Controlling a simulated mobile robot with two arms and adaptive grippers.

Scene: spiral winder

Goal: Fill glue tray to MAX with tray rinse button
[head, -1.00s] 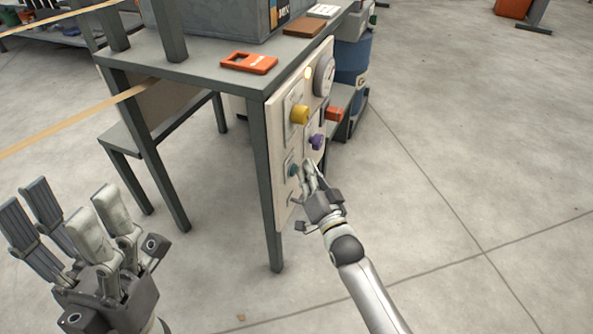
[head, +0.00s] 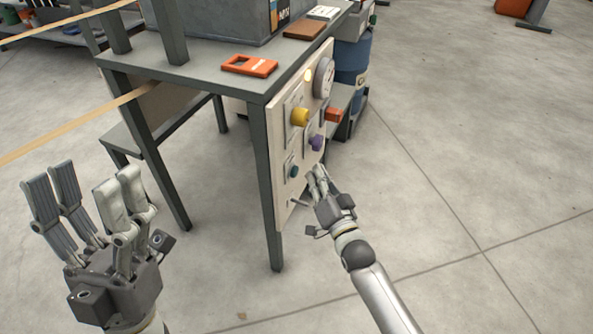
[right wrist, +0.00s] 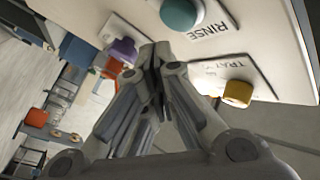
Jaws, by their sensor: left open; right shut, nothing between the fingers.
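The teal button (head: 291,169) sits low on the cream control panel (head: 283,215) on the end of the table. In the right wrist view the teal button (right wrist: 181,13) has a label on which RINSE can be read. My right gripper (head: 318,174) is shut and empty, its fingertips to the right of the button and apparently apart from it. The fingertips (right wrist: 158,58) also show in the right wrist view, below the button. My left gripper (head: 84,185) is open and empty at the left, away from the panel. I cannot identify the glue tray or a MAX mark.
The panel also bears a yellow knob (head: 299,117), a purple knob (head: 316,142), a round gauge (head: 323,77), a glowing lamp (head: 308,75) and a small lever (head: 298,203).

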